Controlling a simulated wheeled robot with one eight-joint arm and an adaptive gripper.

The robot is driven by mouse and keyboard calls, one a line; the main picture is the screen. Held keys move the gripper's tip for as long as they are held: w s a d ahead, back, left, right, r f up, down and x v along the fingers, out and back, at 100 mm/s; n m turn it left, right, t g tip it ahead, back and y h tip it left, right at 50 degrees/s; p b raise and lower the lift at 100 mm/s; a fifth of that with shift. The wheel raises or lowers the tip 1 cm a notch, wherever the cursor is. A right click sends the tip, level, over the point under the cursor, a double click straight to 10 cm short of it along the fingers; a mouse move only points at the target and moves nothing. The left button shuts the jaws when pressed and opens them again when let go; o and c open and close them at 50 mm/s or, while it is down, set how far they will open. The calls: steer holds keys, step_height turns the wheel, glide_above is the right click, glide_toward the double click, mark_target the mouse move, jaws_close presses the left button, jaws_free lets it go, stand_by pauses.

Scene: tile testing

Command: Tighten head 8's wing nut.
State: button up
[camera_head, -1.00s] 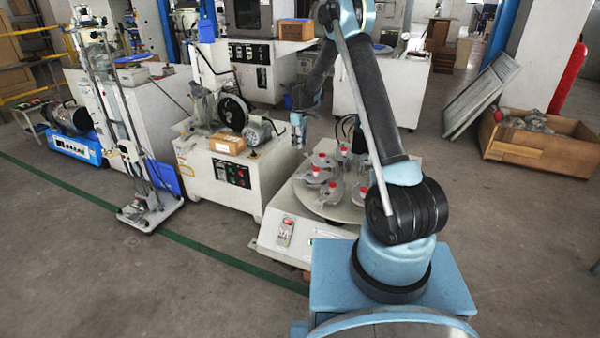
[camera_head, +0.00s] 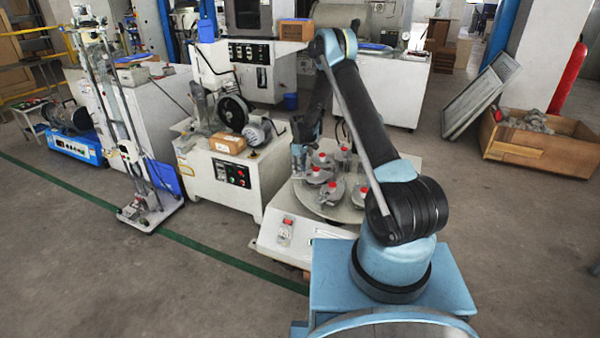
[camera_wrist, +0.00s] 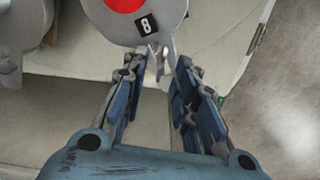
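In the wrist view, head 8 is a grey rounded body (camera_wrist: 172,24) with a black "8" label (camera_wrist: 146,24) and a red knob (camera_wrist: 124,3) cut off by the top edge. Its small grey wing nut (camera_wrist: 156,62) sticks out below the label. My gripper (camera_wrist: 160,66) is open, with one blue-grey finger on each side of the wing nut. I cannot tell whether a finger touches it. In the head view, my gripper (camera_head: 298,154) is low at the left back of the round turntable (camera_head: 322,208), partly hidden by other things.
Several other grey heads with red knobs (camera_head: 333,187) stand on the turntable close to my gripper. Another grey head (camera_wrist: 10,55) shows at the left of the wrist view. A white machine (camera_head: 222,182) with a small motor (camera_head: 256,132) stands just left.

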steer(key=shift+f, duration=0.55)
jaws_close()
steer(key=shift+m, duration=0.3)
steer(key=m, duration=0.5)
steer(key=shift+w+d, duration=0.1)
steer(key=shift+d+m, duration=0.15)
steer(key=shift+m, duration=2.55)
